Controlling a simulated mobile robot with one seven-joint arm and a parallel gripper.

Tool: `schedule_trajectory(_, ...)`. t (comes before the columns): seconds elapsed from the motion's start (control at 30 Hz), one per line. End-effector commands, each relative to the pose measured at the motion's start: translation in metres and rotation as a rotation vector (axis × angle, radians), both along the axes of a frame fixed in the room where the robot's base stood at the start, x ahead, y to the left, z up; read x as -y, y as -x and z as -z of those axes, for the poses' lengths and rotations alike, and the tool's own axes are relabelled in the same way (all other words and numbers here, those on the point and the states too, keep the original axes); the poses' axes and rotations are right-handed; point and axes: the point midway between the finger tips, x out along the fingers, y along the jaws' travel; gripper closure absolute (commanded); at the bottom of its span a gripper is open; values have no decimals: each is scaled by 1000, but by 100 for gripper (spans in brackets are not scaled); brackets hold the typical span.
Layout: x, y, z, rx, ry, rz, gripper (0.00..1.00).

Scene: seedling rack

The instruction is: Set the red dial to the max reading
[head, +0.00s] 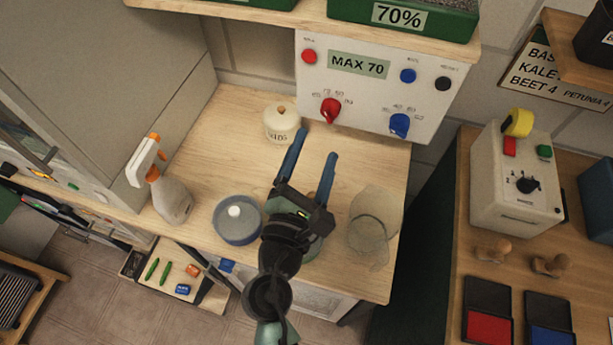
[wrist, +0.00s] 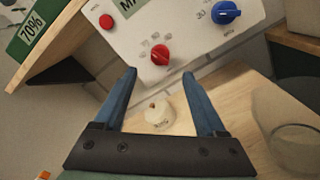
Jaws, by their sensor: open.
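The red dial (head: 330,110) is on the white control panel (head: 378,88) above the back of the wooden counter. It also shows in the wrist view (wrist: 160,55), above and between my fingertips, with small numbers around it that I cannot read surely. A display on the panel reads MAX 70 (head: 359,65). My gripper (head: 314,145) is open and empty, its two blue fingers spread and pointing toward the panel. The fingers are apart from the dial, below it in the head view.
A blue dial (head: 400,124) and red button (head: 309,56) are on the same panel. A lidded white jar (head: 281,124) stands below the panel. A shelf overhangs the panel.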

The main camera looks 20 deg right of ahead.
Motion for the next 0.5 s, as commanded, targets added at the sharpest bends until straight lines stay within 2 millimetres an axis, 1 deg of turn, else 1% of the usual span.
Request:
schedule_trajectory(0.03,-7,9,4,-2,0,-3,27)
schedule_trajectory(0.1,-13,19,3,-2,0,-2,27)
schedule_trajectory(0.2,-21,30,2,-1,1,-1,27)
schedule_trajectory(0.33,-26,39,1,0,1,1,27)
schedule_trajectory(0.5,-28,42,0,0,1,1,27)
